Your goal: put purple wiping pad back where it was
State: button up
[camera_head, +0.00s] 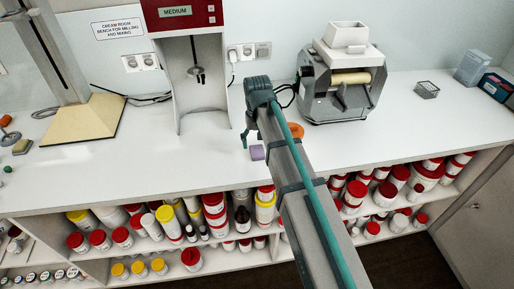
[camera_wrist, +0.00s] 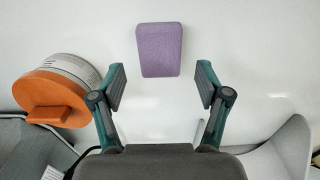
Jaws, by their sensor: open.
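The purple wiping pad (camera_wrist: 159,50) lies flat on the white bench top, ahead of and between my fingertips in the wrist view. In the head view the pad (camera_head: 257,152) lies on the bench near its front edge, just left of my arm. My gripper (camera_wrist: 160,87) is open and empty, with one finger on each side of a clear gap. The pad is apart from both fingers. In the head view my gripper (camera_head: 246,137) is partly hidden by my own arm.
An orange-lidded round container (camera_wrist: 55,92) stands left of my gripper in the wrist view. The three-roll mill (camera_head: 343,80) stands to the right, and the white mixer (camera_head: 190,70) with a red top to the left. Shelves of jars (camera_head: 150,225) are below the bench (camera_head: 110,175).

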aim_at(257, 150)
notch_tip(257, 150, up, 9)
jog(key=b, duration=0.1)
dwell(0.3)
jog(key=shift+d+f, duration=0.1)
